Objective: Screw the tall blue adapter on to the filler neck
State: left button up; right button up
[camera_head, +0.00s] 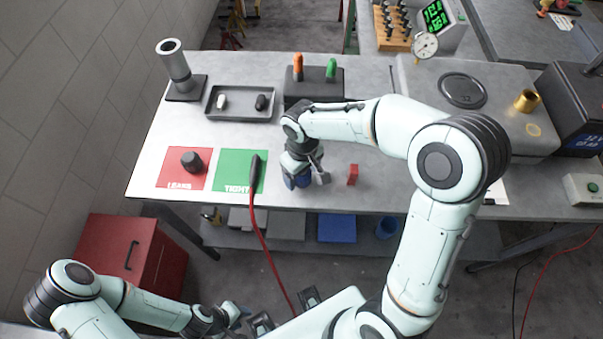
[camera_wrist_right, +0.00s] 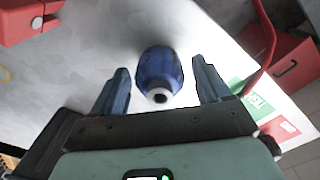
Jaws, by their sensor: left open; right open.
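A blue adapter (camera_head: 303,181) stands on the grey bench, partly hidden under my right gripper (camera_head: 306,176) in the head view. In the right wrist view the blue adapter (camera_wrist_right: 158,70) is between the two open fingers of my right gripper (camera_wrist_right: 160,88), with a gap on each side. Its near end is pale with a dark hole. My left gripper (camera_head: 258,320) is low in the head view, away from the bench, and open. A brass cylinder (camera_head: 526,101) stands on a grey block at the right; I cannot tell whether it is the filler neck.
A red block (camera_head: 352,175) lies right of the adapter. A green mat (camera_head: 238,166) and a red mat (camera_head: 170,180) with a dark knob (camera_head: 191,161) lie to the left. A tray (camera_head: 240,113), a grey cylinder (camera_head: 174,60) and a rack (camera_head: 315,88) stand behind. A red cable (camera_head: 256,222) hangs off the front edge.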

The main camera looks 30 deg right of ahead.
jog(key=shift+c, duration=0.3)
jog(key=c, duration=0.9)
jog(key=shift+w+r+p, duration=0.1)
jog(key=shift+r+p, duration=1.55)
jog(key=shift+r, duration=1.45)
jog(key=shift+c, duration=0.2)
pick_arm(q)
jog(key=w+r, duration=0.1)
jog(key=r, duration=0.1)
jog(key=w+r, duration=0.2)
jog(key=shift+r, duration=0.1)
pick_arm(e)
jog(key=shift+f, duration=0.1)
